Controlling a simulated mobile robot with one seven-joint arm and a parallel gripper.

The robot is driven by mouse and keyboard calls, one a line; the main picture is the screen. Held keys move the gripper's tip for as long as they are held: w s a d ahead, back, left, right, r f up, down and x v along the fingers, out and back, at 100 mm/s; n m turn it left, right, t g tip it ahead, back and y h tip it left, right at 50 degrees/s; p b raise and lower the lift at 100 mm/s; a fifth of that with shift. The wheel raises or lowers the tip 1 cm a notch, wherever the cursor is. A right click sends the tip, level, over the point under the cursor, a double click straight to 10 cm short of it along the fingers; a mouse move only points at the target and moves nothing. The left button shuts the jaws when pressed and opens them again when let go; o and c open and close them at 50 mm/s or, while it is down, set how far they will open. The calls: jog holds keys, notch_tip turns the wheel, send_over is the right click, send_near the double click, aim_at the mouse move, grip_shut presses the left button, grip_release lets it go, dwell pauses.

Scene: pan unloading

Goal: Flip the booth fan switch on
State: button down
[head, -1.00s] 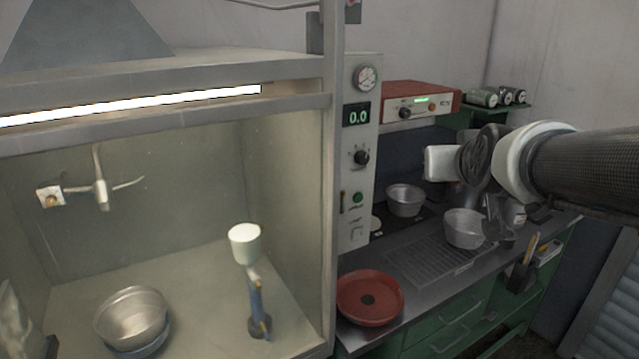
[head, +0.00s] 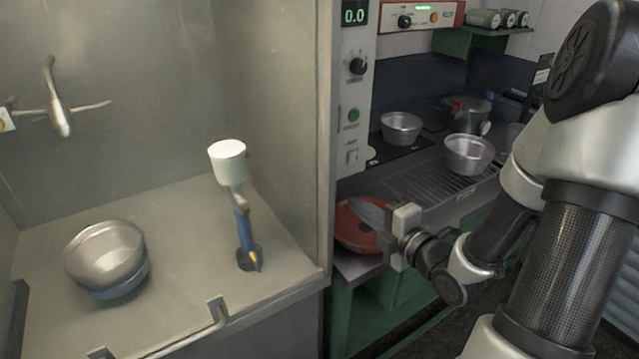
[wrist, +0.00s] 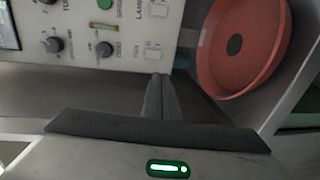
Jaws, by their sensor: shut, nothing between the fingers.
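The control panel (head: 350,90) is a pale strip on the booth's right post, with a display, a black knob, a green button and a small pale switch (head: 352,157) low down. In the wrist view the panel (wrist: 75,20) appears turned, with two pale rocker switches, one at the top edge (wrist: 158,9) and one lower (wrist: 157,52). The labels are too blurred to tell which is the fan's, and the switch positions are unclear. My gripper (head: 355,204) is shut and empty, below the panel. In the wrist view its fingertips (wrist: 162,78) point towards the panel's lower edge, near the lower rocker.
A red round pan (head: 350,232) lies on the counter behind my gripper and also shows in the wrist view (wrist: 269,35). Metal pots (head: 401,128) stand further back. The booth holds a metal bowl (head: 105,250) and a white-topped blue stand (head: 228,163).

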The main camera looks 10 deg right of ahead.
jog(key=p+x, duration=0.1)
jog(key=x, duration=1.3)
jog(key=shift+w+d+r, duration=0.1)
jog(key=shift+w+t+b, duration=0.25)
jog(key=shift+t+b, duration=0.15)
jog(key=shift+b, duration=0.7)
jog(key=shift+s+f, duration=0.1)
jog(key=shift+f, duration=0.1)
